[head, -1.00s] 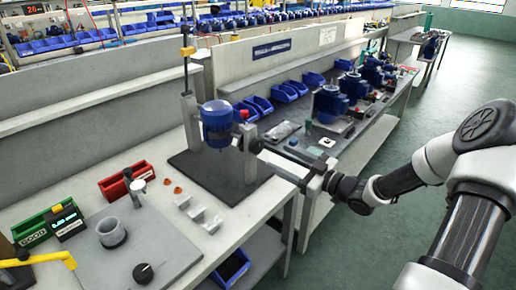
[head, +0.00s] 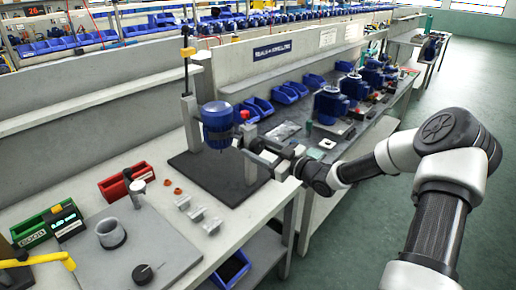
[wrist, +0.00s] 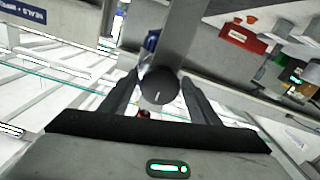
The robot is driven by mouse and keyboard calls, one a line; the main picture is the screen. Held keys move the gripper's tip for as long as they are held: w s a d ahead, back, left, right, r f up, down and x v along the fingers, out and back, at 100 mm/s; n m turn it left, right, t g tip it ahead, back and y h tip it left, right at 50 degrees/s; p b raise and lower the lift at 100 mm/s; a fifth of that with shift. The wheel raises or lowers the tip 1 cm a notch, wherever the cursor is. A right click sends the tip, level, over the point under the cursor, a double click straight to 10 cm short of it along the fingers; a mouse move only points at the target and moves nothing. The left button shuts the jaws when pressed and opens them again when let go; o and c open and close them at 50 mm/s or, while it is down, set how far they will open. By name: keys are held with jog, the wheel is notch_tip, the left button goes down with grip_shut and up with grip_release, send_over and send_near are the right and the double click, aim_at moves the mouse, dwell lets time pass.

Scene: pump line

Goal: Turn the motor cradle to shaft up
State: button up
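The blue motor (head: 217,122) hangs in the cradle between two grey posts, the far post (head: 191,120) and the near post (head: 250,165), on a dark base plate (head: 205,178). I cannot make out its shaft. A red knob (head: 244,114) shows at the top of the near post. My gripper (head: 254,147) is at the near post's outer side. In the wrist view, a dark round knob (wrist: 160,87) with a white line sits in front of the grey post (wrist: 185,35). My open fingers (wrist: 158,98) lie on either side of it; contact cannot be told.
A red bin (head: 125,182), small metal blocks (head: 197,214), a green bin (head: 42,228) and a grey plate (head: 160,255) with a ring and dial lie left on the bench. More motors (head: 330,103) stand on the bench behind. Open floor is at right.

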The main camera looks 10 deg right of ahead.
jog(key=c, duration=1.3)
jog(key=shift+o, duration=0.2)
jog(key=shift+r+m+p, duration=0.1)
jog(key=shift+m+p, duration=0.4)
jog(key=shift+m, duration=0.1)
jog(key=shift+m+p, duration=0.3)
jog(key=shift+m, duration=0.6)
jog(key=o, duration=1.5)
jog(key=v, duration=1.7)
jog(key=shift+s+p, duration=0.2)
jog(key=shift+p, duration=0.1)
jog(key=shift+d, duration=0.15)
